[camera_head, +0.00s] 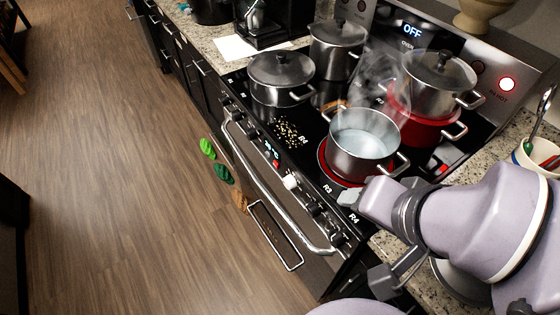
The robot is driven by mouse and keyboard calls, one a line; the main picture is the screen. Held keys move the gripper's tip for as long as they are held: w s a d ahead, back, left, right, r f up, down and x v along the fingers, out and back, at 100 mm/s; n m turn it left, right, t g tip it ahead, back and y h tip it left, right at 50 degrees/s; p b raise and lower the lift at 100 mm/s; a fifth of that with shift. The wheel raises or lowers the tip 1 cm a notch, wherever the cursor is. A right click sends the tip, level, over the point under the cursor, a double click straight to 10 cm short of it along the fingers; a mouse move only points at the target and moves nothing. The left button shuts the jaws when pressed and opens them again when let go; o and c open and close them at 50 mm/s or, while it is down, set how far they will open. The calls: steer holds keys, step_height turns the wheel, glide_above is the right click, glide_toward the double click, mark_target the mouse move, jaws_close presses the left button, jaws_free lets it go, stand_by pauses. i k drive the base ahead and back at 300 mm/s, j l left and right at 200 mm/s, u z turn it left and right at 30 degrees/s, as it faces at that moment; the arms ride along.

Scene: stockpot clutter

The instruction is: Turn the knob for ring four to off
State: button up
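My gripper (367,238) is open and empty at the stove's right front corner. One grey fingertip is near the R4 label, the other is lower, past the stove's front edge. I cannot tell whether either touches the panel. An open steel pot (364,145) of steaming liquid stands on a red-glowing ring (327,170).
Small grains (288,132) lie on the cooktop. The backsplash display (412,32) reads OFF beside a red light. The wooden floor is largely clear.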

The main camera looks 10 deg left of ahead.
mark_target(335, 239)
steer(key=k+u, duration=0.35)
steer(key=k+j+u, duration=0.1)
steer(key=u, duration=0.25)
steer(key=j, duration=0.1)
